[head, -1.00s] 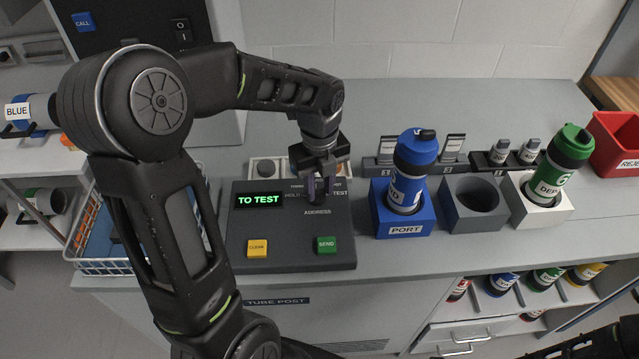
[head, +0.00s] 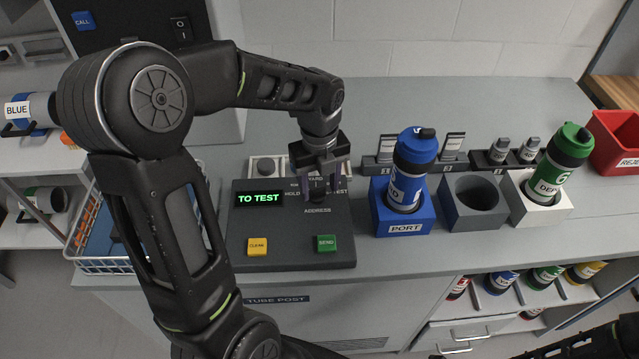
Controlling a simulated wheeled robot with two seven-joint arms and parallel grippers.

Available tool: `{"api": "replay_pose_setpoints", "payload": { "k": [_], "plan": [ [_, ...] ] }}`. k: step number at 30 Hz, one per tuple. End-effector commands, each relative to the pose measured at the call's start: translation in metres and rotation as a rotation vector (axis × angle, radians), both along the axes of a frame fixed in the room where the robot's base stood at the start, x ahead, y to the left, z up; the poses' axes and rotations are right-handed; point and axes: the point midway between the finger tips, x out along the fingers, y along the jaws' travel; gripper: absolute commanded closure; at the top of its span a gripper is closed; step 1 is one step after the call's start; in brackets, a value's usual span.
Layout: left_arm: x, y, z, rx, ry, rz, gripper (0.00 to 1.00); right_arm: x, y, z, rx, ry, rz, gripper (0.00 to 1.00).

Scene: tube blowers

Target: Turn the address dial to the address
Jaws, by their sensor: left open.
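The control panel (head: 290,220) is a dark box on the counter, with a lit green display (head: 260,198) reading "TO TEST". The address dial (head: 318,190) is a dark knob above the word "ADDRESS", with "HOLD" and "TEST" among the labels around it. My left gripper (head: 320,186) points down at the dial from above, its jaws open. The fingers cover part of the dial and its labels, so the pointer cannot be read. My right gripper cannot be made out; only a dark part of my arm shows at the lower right.
The panel has a yellow CLEAR button (head: 257,246) and a green SEND button (head: 325,244). A blue port block (head: 403,218) with a blue-capped carrier (head: 411,170) stands to the right, then an empty grey block (head: 470,218) and a white block (head: 541,215) with a green-capped carrier (head: 560,160).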

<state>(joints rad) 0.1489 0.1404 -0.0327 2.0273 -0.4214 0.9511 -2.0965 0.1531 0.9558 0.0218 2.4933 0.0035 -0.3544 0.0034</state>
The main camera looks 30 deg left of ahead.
Motion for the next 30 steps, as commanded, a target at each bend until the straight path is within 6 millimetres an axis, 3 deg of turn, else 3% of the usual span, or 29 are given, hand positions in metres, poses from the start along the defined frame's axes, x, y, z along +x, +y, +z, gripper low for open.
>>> {"api": "replay_pose_setpoints", "payload": {
  "k": [8, 21, 30],
  "plan": [
    [0.001, 0.000, 0.008, 0.000, -0.001, 0.001, 0.49, 0.000, 0.000, -0.001, 0.000, 0.000, 0.000, 0.64],
    [0.001, 0.000, 0.071, 0.001, -0.003, 0.000, 0.49, 0.001, 0.000, -0.006, 0.002, -0.003, 0.000, 0.64],
    [0.000, 0.000, 0.078, 0.000, 0.000, 0.000, 0.49, 0.001, 0.000, -0.005, 0.002, -0.003, 0.000, 0.64]
  ]
}}
